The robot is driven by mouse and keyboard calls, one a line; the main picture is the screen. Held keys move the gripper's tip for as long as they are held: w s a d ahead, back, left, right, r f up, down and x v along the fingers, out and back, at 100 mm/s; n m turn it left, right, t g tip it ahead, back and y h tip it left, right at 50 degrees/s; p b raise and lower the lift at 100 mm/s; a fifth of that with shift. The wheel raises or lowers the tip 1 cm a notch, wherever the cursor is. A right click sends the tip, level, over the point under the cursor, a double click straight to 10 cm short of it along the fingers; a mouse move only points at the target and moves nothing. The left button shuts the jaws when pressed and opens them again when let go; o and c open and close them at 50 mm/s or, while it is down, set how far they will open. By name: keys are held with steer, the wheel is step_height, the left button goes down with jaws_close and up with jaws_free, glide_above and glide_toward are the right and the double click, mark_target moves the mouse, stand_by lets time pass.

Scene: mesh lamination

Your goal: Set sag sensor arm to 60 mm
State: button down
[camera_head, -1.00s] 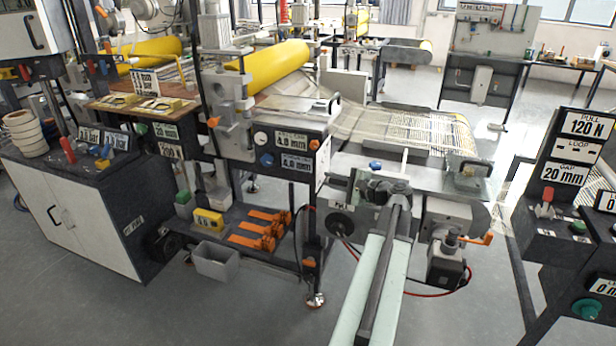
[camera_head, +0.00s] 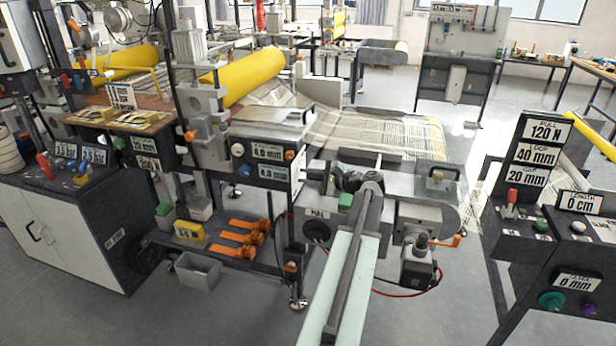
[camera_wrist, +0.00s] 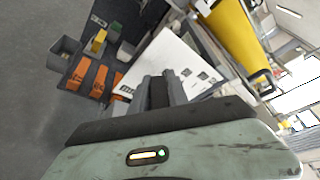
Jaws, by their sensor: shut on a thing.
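My gripper (camera_head: 348,180) is at the grey machine end in the middle of the head view, closed on a small part there. The wrist view shows the two dark fingers (camera_wrist: 160,92) close together in front of a white labelled panel (camera_wrist: 178,60). The held part is mostly hidden by the fingers and my wrist; I take it to be the sag sensor arm, but its shape cannot be made out. The LOOP display (camera_head: 535,155) on the right console reads 40 mm. PULL (camera_head: 544,131) above it reads 120 N and the GAP display (camera_head: 527,175) reads 20 mm.
Mesh web (camera_head: 375,133) runs behind the machine end. A motor with an orange lever (camera_head: 445,241) stands to the right. Orange clamps (camera_head: 237,240) lie on the lower shelf. Open floor lies in front of the console.

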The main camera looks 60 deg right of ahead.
steer(key=c, duration=1.7)
jaws_free()
steer(key=shift+s+d, duration=0.15)
steer(key=shift+d, duration=0.05)
steer(key=o, duration=0.4)
steer(key=shift+s, duration=0.2)
steer(key=shift+c, duration=0.2)
steer(key=p+v, duration=0.1)
steer(key=v, duration=0.6)
steer(key=shift+s+a+p, duration=0.15)
steer(key=shift+s+p, duration=0.15)
steer(key=shift+p, duration=0.1)
steer(key=shift+r, duration=0.1)
